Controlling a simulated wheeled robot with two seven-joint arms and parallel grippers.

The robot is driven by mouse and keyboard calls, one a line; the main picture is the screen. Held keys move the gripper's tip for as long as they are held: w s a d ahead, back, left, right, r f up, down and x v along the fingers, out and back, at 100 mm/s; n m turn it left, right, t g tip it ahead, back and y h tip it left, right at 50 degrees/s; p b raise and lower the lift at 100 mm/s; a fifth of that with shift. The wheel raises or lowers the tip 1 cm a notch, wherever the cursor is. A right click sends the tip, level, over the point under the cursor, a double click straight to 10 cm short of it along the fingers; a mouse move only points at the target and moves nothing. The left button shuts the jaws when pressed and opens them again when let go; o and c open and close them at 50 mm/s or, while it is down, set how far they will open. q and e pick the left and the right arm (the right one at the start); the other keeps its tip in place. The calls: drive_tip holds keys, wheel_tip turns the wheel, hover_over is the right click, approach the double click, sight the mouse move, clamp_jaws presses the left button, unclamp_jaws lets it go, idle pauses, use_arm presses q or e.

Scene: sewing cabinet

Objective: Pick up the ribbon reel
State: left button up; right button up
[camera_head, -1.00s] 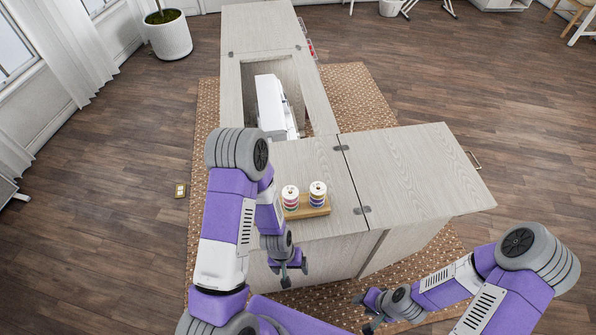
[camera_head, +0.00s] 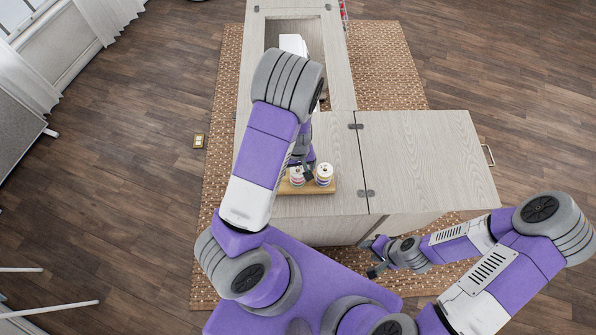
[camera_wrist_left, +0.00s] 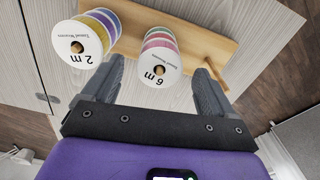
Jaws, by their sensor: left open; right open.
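Two stacks of ribbon reels stand on a wooden holder (camera_head: 318,187) on the cabinet top. In the left wrist view, one reel (camera_wrist_left: 158,62) has pink and green bands and a white face reading "6 m". The other reel (camera_wrist_left: 82,50) has yellow, purple and blue bands and reads "2 m". My left gripper (camera_wrist_left: 165,80) is open, with its fingers pointing toward the holder and the "6 m" reel lying between their lines. In the head view the left gripper (camera_head: 304,172) is over the holder and partly hides the left reel. My right gripper (camera_head: 374,256) is open and empty, low in front of the cabinet.
The cabinet top (camera_head: 420,150) to the right of the holder is clear. A white sewing machine (camera_head: 292,44) sits in the cabinet recess behind my left arm. A patterned rug (camera_head: 385,65) lies beneath the cabinet.

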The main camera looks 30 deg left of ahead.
sight(298, 169)
use_arm(q)
wheel_tip(298, 169, down, 2)
drive_tip(key=shift+f, duration=0.1)
drive_tip(key=shift+w, duration=0.1)
drive_tip(key=c, duration=1.1)
wheel_tip(298, 169, up, 10)
drive_tip(key=shift+r+p, duration=0.15)
drive_tip(key=shift+p, duration=1)
drive_tip(key=shift+c, duration=0.2)
drive_tip(key=shift+a, duration=0.1)
